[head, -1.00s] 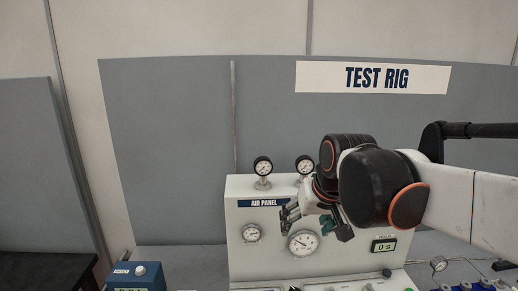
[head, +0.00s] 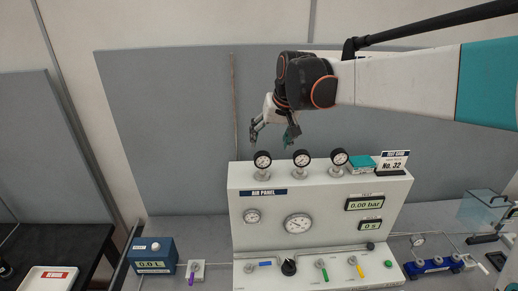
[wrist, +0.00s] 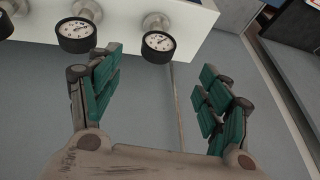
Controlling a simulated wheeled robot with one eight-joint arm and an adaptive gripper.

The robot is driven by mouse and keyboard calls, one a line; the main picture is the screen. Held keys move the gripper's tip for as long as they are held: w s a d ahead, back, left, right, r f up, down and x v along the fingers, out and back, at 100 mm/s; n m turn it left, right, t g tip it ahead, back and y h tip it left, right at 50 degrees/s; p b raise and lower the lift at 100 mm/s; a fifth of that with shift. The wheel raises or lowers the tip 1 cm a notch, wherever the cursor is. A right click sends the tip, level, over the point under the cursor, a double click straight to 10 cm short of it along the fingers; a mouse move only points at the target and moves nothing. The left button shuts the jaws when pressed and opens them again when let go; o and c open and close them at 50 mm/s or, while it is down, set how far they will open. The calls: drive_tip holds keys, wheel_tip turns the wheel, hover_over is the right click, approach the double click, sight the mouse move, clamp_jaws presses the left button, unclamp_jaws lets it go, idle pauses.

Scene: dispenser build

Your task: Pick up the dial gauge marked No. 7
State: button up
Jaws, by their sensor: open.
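Three dial gauges with black rims and white faces stand on top of the air panel: the left gauge (head: 263,160), the middle gauge (head: 302,158) and the right gauge (head: 340,157). No marking No. 7 is legible on any of them. My gripper (head: 271,138) is open and empty, above the panel top and nearest the left gauge. In the wrist view my gripper (wrist: 161,68) has its green-padded fingers spread. One gauge (wrist: 158,43) shows between and beyond the fingertips, not held. Another gauge (wrist: 76,33) is beyond the left finger, and a third (wrist: 5,23) is cut off.
The air panel (head: 320,234) carries two more dials on its front, with valves below. A teal box (head: 362,164) and a No. 32 sign (head: 393,163) stand on top at the right. A blue meter box (head: 152,254) is left of the panel. The grey wall board is behind.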

sight(264, 154)
drive_tip(key=x, duration=0.7)
drive_tip(key=shift+w+f+p, duration=0.1)
drive_tip(key=shift+f+p, duration=0.05)
drive_tip(key=shift+p, duration=0.15)
drive_tip(key=x, duration=0.2)
drive_tip(key=p+x, duration=0.1)
drive_tip(key=x, duration=0.1)
drive_tip(key=shift+w+d, duration=0.1)
drive_tip(key=shift+w, duration=0.35)
drive_tip(key=shift+w+f, duration=0.1)
drive_tip(key=shift+f, duration=0.4)
drive_tip(key=c, duration=1.3)
